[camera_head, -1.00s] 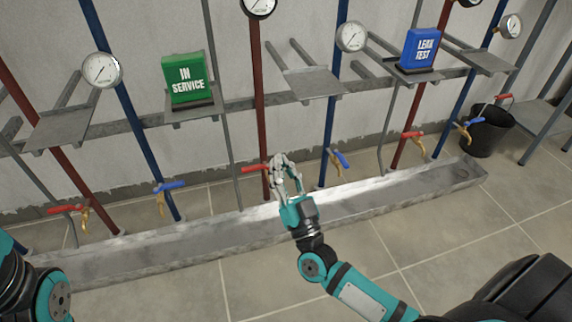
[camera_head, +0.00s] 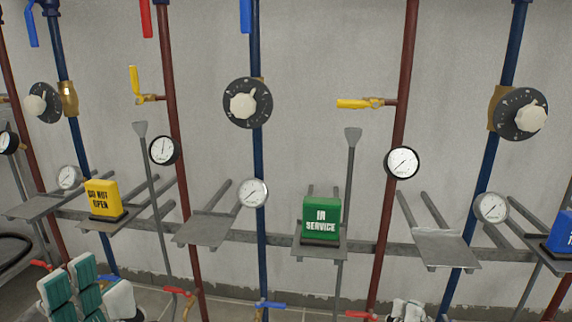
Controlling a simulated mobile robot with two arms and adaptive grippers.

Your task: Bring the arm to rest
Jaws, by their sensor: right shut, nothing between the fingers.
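My right gripper (camera_head: 408,311) shows only partly at the bottom edge, right of the middle. Its pale grey fingers are shut with nothing between them, and its wrist and arm are out of frame. It appears just right of a red-handled tap (camera_head: 360,315); I cannot tell the distance between them.
Red and blue pipes run up the wall. A metal rail carries small shelves (camera_head: 440,247), with a green "IN SERVICE" block (camera_head: 321,217), a yellow "DO NOT OPEN" block (camera_head: 102,198) and a blue block (camera_head: 562,233). Above are gauges (camera_head: 402,162), dials (camera_head: 247,103) and a yellow lever (camera_head: 360,104).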

